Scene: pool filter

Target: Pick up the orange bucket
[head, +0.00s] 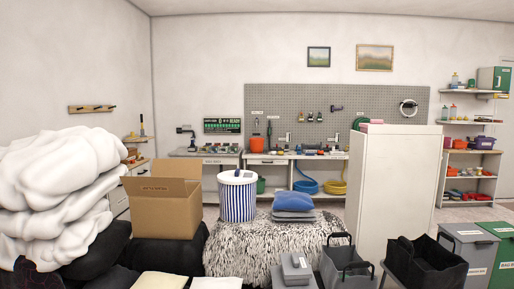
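A small orange bucket-like container (257,145) stands upright on the left part of the long workbench at the back wall, below the pegboard. Another small orange item (460,144) sits on the right-hand shelf; it is too small to tell what it is. Neither of my grippers shows in the head view.
A striped blue-and-white bin (237,197), an open cardboard box (163,208) and a shaggy grey pouf (240,248) stand between me and the workbench (300,156). White bedding (60,185) is piled left. A tall white cabinet (392,190) and dark bags (428,262) stand right.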

